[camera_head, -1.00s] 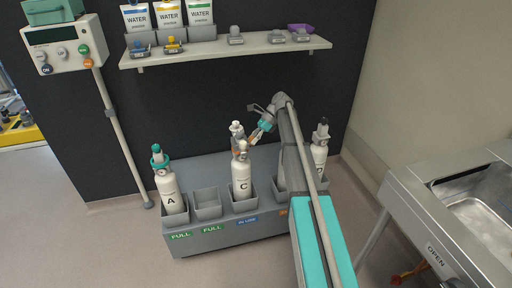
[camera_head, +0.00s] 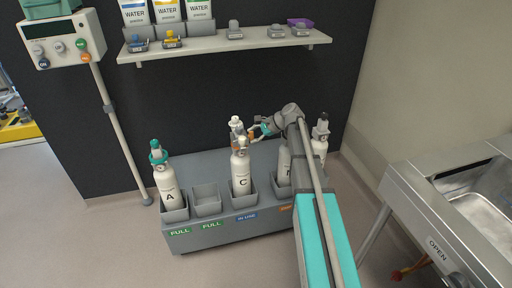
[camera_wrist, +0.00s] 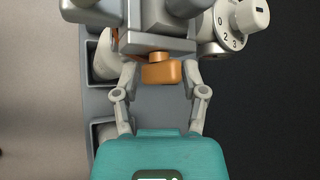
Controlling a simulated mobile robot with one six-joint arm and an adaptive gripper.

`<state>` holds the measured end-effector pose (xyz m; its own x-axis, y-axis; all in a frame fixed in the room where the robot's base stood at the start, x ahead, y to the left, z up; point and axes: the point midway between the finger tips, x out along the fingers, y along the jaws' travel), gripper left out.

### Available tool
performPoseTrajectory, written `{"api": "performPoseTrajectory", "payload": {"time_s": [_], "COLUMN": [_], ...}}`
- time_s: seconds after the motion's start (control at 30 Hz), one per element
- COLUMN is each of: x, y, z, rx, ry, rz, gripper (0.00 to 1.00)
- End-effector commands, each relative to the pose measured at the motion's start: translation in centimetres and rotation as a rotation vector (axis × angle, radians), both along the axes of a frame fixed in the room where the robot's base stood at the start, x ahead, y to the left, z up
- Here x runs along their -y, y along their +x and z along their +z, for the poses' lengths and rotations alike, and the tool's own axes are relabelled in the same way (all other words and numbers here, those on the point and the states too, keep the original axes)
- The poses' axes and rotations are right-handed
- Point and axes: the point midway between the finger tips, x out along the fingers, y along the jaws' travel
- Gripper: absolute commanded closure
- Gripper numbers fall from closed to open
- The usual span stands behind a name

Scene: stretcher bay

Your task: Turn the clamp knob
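The clamp knob (camera_wrist: 160,73) is a small orange block on a short stem below the grey regulator body (camera_wrist: 155,42) in the wrist view. My gripper (camera_wrist: 160,72) is open, with one finger on each side of the knob and a visible gap on both sides. In the head view my gripper (camera_head: 257,132) is level with the regulator on cylinder C (camera_head: 240,178), at its right side. The knob is too small there to make out clearly. A white numbered dial (camera_wrist: 229,34) sits at the upper right of the wrist view.
Cylinder A (camera_head: 168,185), with a teal top, stands at the left of the grey rack (camera_head: 205,236). An empty cup (camera_head: 207,202) lies between A and C. More cylinders stand right of C, partly behind my arm. A shelf (camera_head: 225,47) with water boxes hangs above.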

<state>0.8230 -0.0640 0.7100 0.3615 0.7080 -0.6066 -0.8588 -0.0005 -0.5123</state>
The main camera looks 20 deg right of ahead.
Motion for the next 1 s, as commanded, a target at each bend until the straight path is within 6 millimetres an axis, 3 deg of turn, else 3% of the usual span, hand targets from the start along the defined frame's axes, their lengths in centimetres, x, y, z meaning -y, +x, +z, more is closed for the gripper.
{"api": "performPoseTrajectory", "payload": {"time_s": [0.7, 1.0], "x": [0.0, 2.3], "y": [-0.4, -2.3], "z": [-0.6, 1.1], "rx": [0.501, 0.511], "ry": [-0.002, -0.002], "rz": [-0.003, -0.003], "gripper": [0.47, 0.47]}}
